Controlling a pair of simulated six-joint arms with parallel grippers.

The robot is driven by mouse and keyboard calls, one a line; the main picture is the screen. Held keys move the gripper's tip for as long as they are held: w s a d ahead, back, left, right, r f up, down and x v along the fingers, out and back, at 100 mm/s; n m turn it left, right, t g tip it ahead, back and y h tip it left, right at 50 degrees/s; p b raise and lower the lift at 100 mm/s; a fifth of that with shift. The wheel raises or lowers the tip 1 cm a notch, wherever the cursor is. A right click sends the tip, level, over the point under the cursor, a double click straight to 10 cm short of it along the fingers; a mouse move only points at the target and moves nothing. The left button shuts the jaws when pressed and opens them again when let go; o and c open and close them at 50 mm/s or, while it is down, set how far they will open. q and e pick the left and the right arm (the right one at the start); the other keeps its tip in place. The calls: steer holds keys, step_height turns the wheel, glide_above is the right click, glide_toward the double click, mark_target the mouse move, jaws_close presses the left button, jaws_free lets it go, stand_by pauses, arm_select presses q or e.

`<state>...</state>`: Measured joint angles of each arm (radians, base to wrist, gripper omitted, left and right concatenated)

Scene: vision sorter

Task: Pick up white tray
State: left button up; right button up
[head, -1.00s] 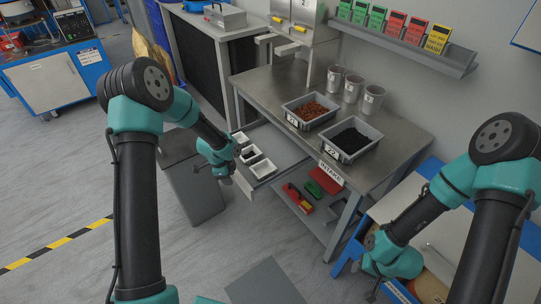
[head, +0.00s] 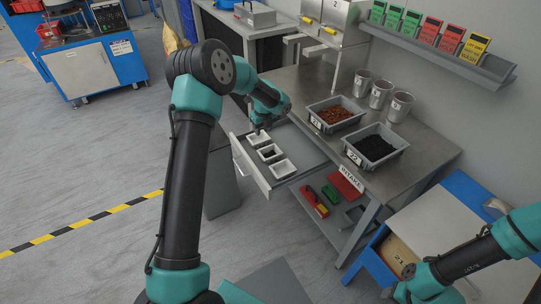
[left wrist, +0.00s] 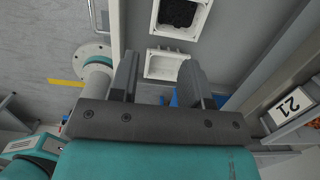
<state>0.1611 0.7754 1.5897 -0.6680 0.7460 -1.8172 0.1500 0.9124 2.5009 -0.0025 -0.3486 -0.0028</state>
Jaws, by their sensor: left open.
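Several small white trays lie in a row in an open grey drawer in the head view: a far one (head: 258,138), a middle one with dark contents (head: 269,153) and a near one (head: 284,169). My left gripper (head: 259,127) is over the far end of the row, by the far tray. In the left wrist view its two fingers (left wrist: 160,78) are apart, with a white tray (left wrist: 164,76) showing between and beyond them. A tray with black contents (left wrist: 178,12) is above it in that view. My right gripper (head: 392,293) is low at the right, its fingers unclear.
The metal table (head: 310,88) beside the drawer (head: 262,182) holds a bin of brown bits (head: 334,114), a bin of black bits (head: 374,148) and metal cups (head: 381,94). Red and green items (head: 314,200) lie on the shelf below. A blue-framed cabinet (head: 440,225) stands at right.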

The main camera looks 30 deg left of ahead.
arm_select(q)
glide_toward(270, 155)
steer(key=s+a, duration=0.1)
steer(key=s+a+f, duration=0.1)
steer(key=s, duration=0.1)
steer(key=shift+s+a+f, duration=0.15)
steer(key=shift+s+a, duration=0.05)
steer(key=shift+a, duration=0.2)
steer(key=shift+s+f, duration=0.2)
steer(key=shift+f, duration=1.1)
steer(key=shift+s+f, duration=0.15)
steer(key=shift+f, duration=1.15)
jaws_close()
